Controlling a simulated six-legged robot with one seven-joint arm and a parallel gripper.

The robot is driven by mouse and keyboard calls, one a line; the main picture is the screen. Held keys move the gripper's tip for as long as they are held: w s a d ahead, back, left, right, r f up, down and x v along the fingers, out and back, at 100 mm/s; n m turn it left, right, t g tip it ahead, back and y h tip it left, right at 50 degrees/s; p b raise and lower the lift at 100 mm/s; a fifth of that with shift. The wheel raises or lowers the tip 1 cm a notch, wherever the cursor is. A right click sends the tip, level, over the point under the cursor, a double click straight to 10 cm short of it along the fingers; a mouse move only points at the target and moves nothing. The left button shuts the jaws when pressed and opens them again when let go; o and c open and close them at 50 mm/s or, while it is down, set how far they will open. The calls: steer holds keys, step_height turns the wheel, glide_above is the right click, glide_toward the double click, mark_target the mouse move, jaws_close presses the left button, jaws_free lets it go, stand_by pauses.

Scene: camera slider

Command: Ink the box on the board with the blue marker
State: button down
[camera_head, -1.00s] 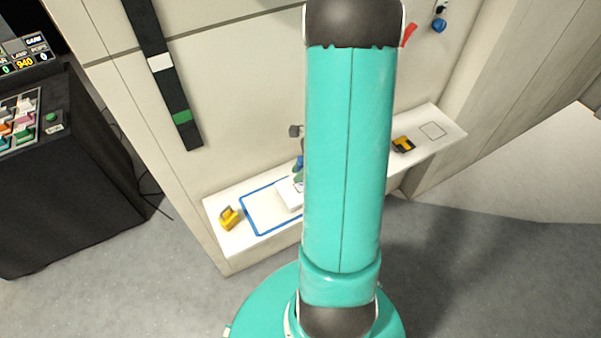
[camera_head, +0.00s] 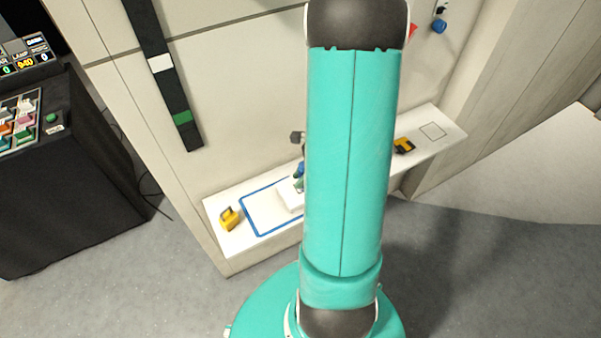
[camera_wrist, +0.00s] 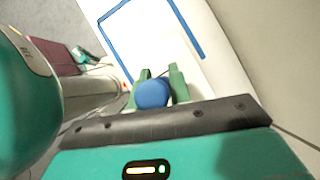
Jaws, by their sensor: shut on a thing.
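My gripper (camera_wrist: 160,80) has its two green fingers shut on the blue marker (camera_wrist: 153,94), whose round blue end faces the wrist camera. The marker's blue also shows in the head view (camera_head: 298,170), just left of my arm. It is over a small white board or block (camera_head: 289,198) on the shelf. The marker's tip is hidden, so I cannot tell whether it touches the board. My arm covers the board's right part, and any box drawn on it cannot be made out.
A blue outline (camera_head: 249,215) surrounds the white block on the white shelf (camera_head: 222,200). A yellow-and-black object (camera_head: 230,218) sits at the shelf's left end, another (camera_head: 404,146) right of my arm near a thin-lined square (camera_head: 432,131). A panelled wall rises behind.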

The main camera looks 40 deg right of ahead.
steer(key=shift+w+d, duration=0.1)
steer(key=shift+w, duration=0.05)
steer(key=shift+w+d, duration=0.5)
steer(key=shift+w, duration=0.2)
step_height(320, 180, up, 7)
stand_by(0.9)
stand_by(0.4)
steer(key=shift+s+a+f, duration=0.1)
steer(key=shift+a+f, duration=0.15)
steer(key=shift+f, duration=0.7)
steer(key=shift+s+a+f, duration=0.1)
steer(key=shift+a+f, duration=0.2)
steer(key=shift+f, duration=0.6)
steer(key=shift+s+a+f, duration=0.1)
steer(key=shift+a+f, duration=0.15)
steer(key=shift+f, duration=0.7)
